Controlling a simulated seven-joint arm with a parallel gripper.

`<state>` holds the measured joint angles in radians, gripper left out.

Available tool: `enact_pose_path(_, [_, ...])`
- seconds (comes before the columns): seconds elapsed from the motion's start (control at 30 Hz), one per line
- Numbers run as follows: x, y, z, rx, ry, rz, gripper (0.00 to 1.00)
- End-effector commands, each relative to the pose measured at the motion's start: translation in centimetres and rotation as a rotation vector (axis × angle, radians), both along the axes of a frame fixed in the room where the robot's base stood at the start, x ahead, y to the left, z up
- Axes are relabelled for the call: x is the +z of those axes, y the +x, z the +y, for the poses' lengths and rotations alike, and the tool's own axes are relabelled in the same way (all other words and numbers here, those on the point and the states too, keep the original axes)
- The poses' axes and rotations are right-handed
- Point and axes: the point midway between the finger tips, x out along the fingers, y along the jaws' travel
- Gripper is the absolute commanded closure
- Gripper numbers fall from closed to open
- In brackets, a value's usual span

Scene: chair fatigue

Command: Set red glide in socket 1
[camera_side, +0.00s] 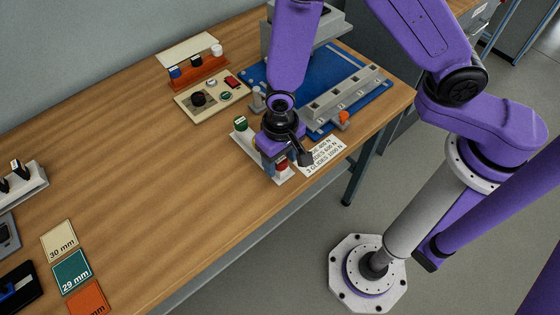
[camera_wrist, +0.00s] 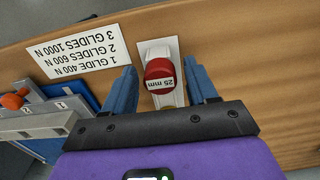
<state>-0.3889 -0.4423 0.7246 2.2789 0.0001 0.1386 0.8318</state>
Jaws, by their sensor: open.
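The red glide (camera_wrist: 159,70) has a round red cap with a "25 mm" label and stands on a narrow white tray (camera_wrist: 172,47). In the wrist view it is between the two blue fingers of my gripper (camera_wrist: 158,66), with a gap on each side. My gripper is open. In the side view my gripper (camera_side: 274,168) is low over the front end of the tray, and the red glide (camera_side: 282,166) shows partly beside a finger. The grey socket rail (camera_side: 338,93) lies on a blue plate. Small number tags show on it in the wrist view (camera_wrist: 59,105); the socket opening there is unclear.
A green glide (camera_side: 240,123) stands at the tray's far end. A load card (camera_side: 324,155) lies beside the tray. A control box (camera_side: 212,97) stands behind. The table's left middle is clear.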

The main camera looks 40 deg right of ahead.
Motion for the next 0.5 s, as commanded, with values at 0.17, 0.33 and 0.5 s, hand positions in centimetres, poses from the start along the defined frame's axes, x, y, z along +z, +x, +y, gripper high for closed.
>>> enact_pose_path(0.17, [0.0, 0.02, 0.02, 0.0, 0.001, -0.001, 0.43])
enact_pose_path(0.33, [0.0, 0.01, 0.02, 0.0, 0.0, 0.0, 0.85])
enact_pose_path(0.5, [0.04, 0.01, 0.02, 0.0, 0.0, 0.0, 0.92])
